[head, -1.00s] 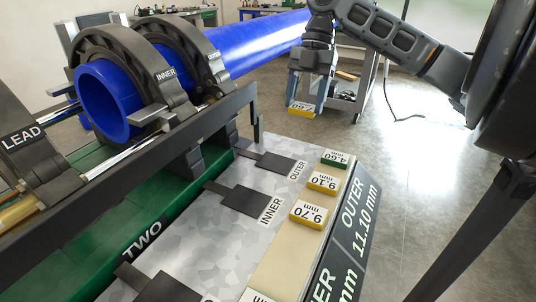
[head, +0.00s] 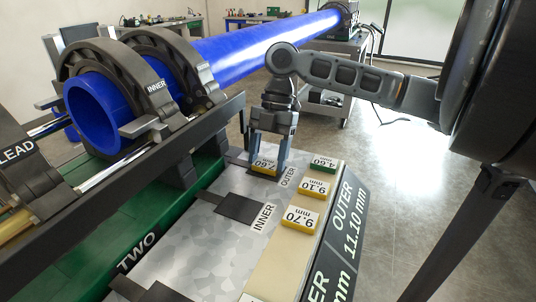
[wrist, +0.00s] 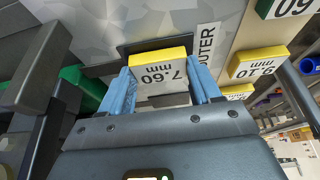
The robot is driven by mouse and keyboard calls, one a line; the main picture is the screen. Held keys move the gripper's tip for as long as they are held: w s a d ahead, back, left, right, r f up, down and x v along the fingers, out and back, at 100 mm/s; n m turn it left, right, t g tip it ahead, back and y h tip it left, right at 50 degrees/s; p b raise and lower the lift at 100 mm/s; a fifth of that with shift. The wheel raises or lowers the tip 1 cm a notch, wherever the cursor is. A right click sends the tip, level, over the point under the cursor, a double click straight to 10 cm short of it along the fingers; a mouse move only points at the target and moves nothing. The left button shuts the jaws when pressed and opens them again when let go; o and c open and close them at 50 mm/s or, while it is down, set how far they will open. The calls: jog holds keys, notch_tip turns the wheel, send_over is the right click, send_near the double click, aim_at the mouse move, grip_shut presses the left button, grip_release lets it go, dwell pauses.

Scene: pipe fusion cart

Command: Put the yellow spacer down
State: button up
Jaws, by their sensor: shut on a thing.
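The yellow spacer (head: 264,168), with a white top marked 7.60 mm, is between the fingers of my gripper (head: 268,160). My gripper is shut on it, just over the dark pad beside the OUTER label (head: 288,177) on the metal plate. In the wrist view the spacer (wrist: 160,70) sits between the two blue fingers (wrist: 160,92), with part of the dark pad (wrist: 135,47) showing behind it. I cannot tell whether the spacer touches the pad.
A beige strip to the right holds a green 4.60 block (head: 323,164), a yellow 9.10 block (head: 314,188) and a yellow 9.70 block (head: 300,216). The INNER pad (head: 238,207) is bare. Dark clamps around the blue pipe (head: 95,113) stand to the left.

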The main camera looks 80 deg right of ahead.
jog(key=shift+f, duration=0.2)
jog(key=o, duration=1)
jog(key=shift+r, duration=0.1)
jog(key=shift+o, duration=0.2)
jog(key=v, duration=1.2)
